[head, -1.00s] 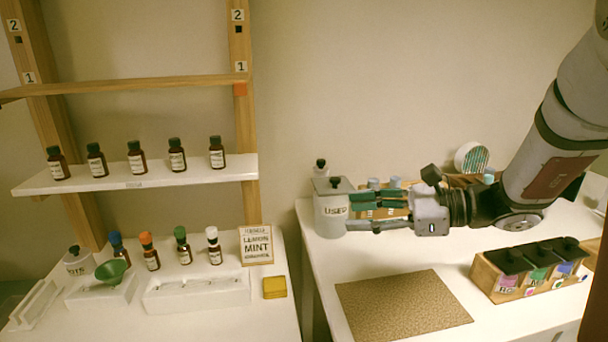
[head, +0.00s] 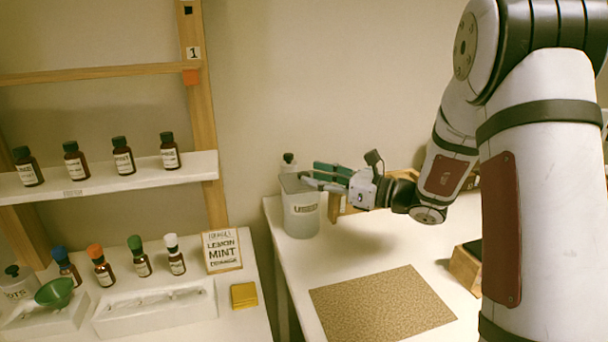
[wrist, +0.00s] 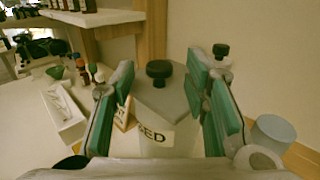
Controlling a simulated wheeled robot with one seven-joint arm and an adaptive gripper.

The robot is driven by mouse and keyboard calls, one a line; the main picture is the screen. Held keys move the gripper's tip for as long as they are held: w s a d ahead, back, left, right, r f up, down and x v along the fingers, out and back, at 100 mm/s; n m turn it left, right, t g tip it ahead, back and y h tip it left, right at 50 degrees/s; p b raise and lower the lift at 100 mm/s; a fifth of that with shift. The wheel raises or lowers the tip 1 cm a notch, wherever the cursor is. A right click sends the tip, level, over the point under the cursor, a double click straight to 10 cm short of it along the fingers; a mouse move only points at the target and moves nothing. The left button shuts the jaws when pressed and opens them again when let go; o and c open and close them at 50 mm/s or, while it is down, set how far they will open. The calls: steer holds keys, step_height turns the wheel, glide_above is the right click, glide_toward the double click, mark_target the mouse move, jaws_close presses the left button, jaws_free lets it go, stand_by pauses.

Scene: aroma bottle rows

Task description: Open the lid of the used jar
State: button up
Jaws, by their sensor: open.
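The used jar (head: 300,218) is a white jar with a "USED" label. It stands upright at the left back corner of the right-hand table. Its grey lid (wrist: 172,97) has a black knob (wrist: 158,70) and sits on the jar in the wrist view.
A blue-grey cylinder (wrist: 273,132) is near the right finger. A brown mat (head: 382,303) lies on the table in front.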

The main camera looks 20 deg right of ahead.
mark_target(307, 175)
steer(key=shift+x, duration=1.95)
steer(key=shift+c, duration=0.6)
steer(key=shift+s, duration=0.1)
jaws_close()
